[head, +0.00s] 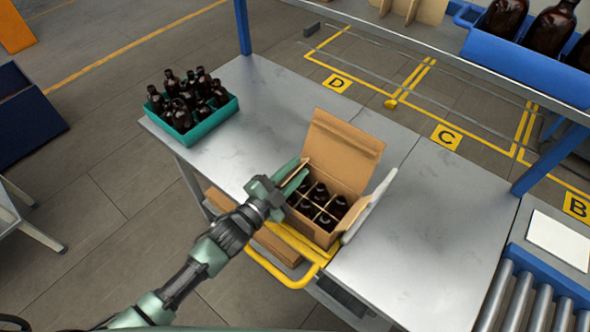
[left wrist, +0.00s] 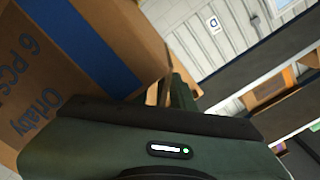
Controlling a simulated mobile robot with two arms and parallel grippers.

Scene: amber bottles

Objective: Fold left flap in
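An open cardboard box (head: 314,228) stands on the metal table with several dark bottles (head: 321,193) in its divider cells. Its tall back flap (head: 343,146) stands up and a pale flap (head: 369,207) sticks out on the right. My left gripper (head: 300,174) is at the box's left edge, its green fingers over that side. The left flap is mostly hidden by the fingers. In the left wrist view the printed box wall (left wrist: 60,75) with a blue stripe is close beside the fingers (left wrist: 172,92). Whether they grip the cardboard is unclear. My right gripper is not in view.
A teal crate (head: 207,121) of dark bottles stands at the table's back left. A yellow handle bar (head: 290,277) is at the front edge. The table right of the box is clear.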

